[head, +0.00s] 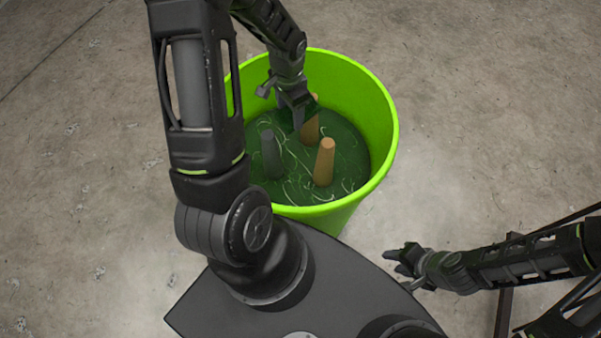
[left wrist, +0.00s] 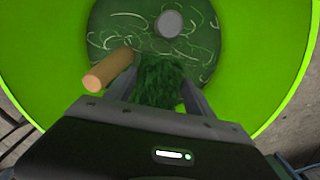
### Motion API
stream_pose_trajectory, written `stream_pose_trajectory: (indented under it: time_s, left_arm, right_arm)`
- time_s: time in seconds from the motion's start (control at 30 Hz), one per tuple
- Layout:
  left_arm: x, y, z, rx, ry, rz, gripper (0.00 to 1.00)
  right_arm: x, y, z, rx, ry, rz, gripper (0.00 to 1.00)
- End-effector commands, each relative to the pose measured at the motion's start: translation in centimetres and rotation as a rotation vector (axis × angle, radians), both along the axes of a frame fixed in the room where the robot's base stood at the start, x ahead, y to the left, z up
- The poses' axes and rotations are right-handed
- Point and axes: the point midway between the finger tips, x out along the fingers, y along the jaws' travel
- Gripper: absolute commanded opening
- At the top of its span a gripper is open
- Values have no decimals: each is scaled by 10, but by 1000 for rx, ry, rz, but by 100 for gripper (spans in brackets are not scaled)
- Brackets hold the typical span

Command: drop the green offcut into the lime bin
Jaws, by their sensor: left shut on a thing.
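The lime bin (head: 372,95) stands on the floor in front of my base. It also fills most of the left wrist view (left wrist: 45,60). My left gripper (head: 297,112) reaches down into the bin's mouth. In the left wrist view its two fingers are shut on the green offcut (left wrist: 158,82), a dark green turf-like piece. The offcut is over the bin's inside; its gap to the bottom is hard to judge. My right gripper (head: 394,262) is outside the bin at lower right; its finger gap is too small to tell.
Inside the bin, tan pegs (head: 325,162) and a grey peg (head: 271,155) stand up from a dark green bottom with pale strands. One tan peg (left wrist: 108,70) is close beside the left gripper. Bare concrete floor (head: 480,100) lies right of the bin.

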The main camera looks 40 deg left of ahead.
Motion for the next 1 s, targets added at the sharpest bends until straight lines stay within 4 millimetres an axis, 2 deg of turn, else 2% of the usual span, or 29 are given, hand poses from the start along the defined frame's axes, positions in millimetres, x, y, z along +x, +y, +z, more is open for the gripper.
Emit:
stream_pose_trajectory:
  time_s: [0.2,0.23,0.5,0.83,1.0]
  left_arm:
    - [0,0,0,0,0,0,25]
    - [0,0,0,0,0,0,65]
    - [0,0,1,0,-1,0,87]
    - [1,0,3,0,-2,0,88]
    - [2,1,19,1,-6,1,88]
  right_arm:
    - [0,0,1,0,0,0,36]
    - [0,0,1,0,0,0,36]
    - [0,0,0,0,0,0,36]
    - [0,0,0,0,0,0,36]
    - [0,0,-2,0,0,0,36]
